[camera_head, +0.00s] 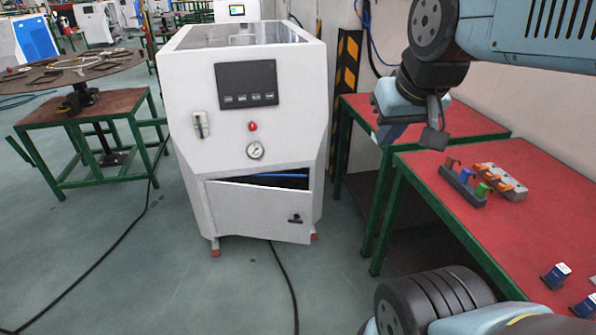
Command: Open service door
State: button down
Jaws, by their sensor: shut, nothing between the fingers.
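The gas generator (190,75) is a white cabinet standing on the floor left of centre, with a dark panel, a red button and a gauge on its front. Its service door (255,208) is low on the front. The door stands partly open, tilted, with a dark gap along its top and a blue strip inside. A small dark latch (295,219) is at the door's right side. My gripper (434,140) is at the upper right, above the red tables, well apart from the door. It is shut and holds nothing.
Red-topped green tables (540,190) fill the right side, with a block of coloured parts (465,182) on top. A green-framed table (85,115) stands at the left. A striped post (347,65) is behind the generator. Cables cross the otherwise clear front floor.

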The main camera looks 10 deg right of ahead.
aim_at(253, 211)
jog(key=i, duration=1.4)
jog(key=u, duration=0.05)
